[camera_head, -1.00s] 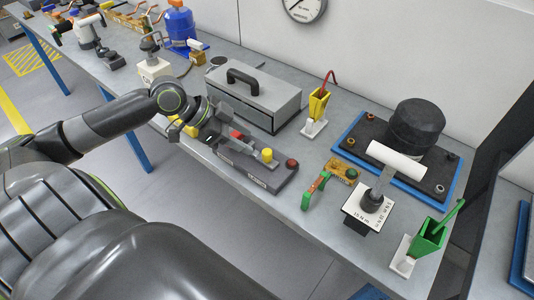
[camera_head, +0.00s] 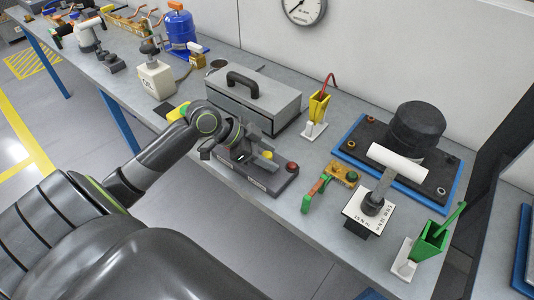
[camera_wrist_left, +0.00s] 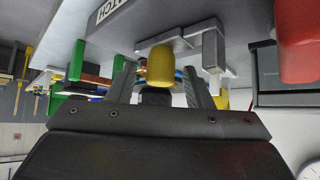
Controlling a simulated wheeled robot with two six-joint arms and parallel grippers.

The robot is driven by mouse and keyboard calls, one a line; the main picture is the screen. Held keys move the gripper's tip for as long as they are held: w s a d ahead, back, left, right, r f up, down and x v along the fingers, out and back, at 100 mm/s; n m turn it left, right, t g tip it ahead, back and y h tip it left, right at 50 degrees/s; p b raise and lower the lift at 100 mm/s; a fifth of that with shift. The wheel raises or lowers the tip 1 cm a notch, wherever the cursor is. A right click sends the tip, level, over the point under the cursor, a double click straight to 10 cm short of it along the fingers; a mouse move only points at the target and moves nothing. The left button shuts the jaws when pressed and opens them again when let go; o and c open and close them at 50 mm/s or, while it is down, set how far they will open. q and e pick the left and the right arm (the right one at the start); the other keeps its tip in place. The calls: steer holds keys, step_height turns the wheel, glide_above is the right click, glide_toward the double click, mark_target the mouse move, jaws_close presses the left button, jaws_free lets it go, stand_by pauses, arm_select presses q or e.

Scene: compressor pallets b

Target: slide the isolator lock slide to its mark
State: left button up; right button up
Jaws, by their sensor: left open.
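The isolator unit (camera_head: 257,184) is a low dark grey block with label strips near the table's front edge. A yellow knob (camera_head: 266,155) stands up from it, with a red round button (camera_head: 292,167) to its right. I cannot tell for certain which part is the lock slide. My left gripper (camera_head: 252,151) is over the unit, just left of the yellow knob, and hides part of its top. In the left wrist view the yellow knob (camera_wrist_left: 161,62) appears between the open fingers; contact cannot be told. The red button (camera_wrist_left: 297,40) is off to the side. My right gripper is out of view.
A grey case with a black handle (camera_head: 243,81) stands close behind the unit. A yellow holder (camera_head: 318,106), a green handle (camera_head: 315,193) and a labelled stand (camera_head: 371,211) are to the right. A white-based device (camera_head: 155,80) is to the left.

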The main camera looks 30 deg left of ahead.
arm_select(q)
steer(key=shift+c, duration=0.5)
jaws_close()
